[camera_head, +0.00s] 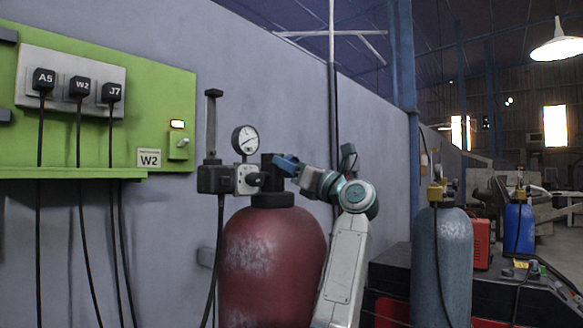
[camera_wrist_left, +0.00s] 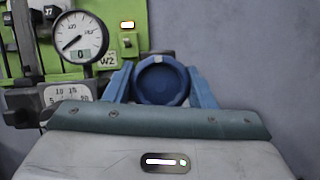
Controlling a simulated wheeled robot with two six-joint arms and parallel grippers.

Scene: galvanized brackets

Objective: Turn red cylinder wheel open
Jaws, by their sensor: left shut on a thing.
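The red cylinder (camera_head: 270,255) stands against the grey wall, with a dark valve (camera_head: 270,163) on its neck. A round blue wheel (camera_wrist_left: 162,80) shows face-on in the left wrist view, between the two blue fingers. My left gripper (camera_head: 288,166) reaches the valve from the right in the head view and is shut on the wheel. In the head view the wheel can hardly be told apart from the fingers. A round gauge (camera_head: 245,140) sits above the valve block; it also shows in the left wrist view (camera_wrist_left: 80,37). My right gripper is not in view.
A green panel (camera_head: 165,100) with plugs and hanging cables is on the wall at left. A dark hose (camera_head: 219,260) hangs beside the red cylinder. A grey cylinder (camera_head: 441,265) and a blue one (camera_head: 518,228) stand at right, by a dark bench.

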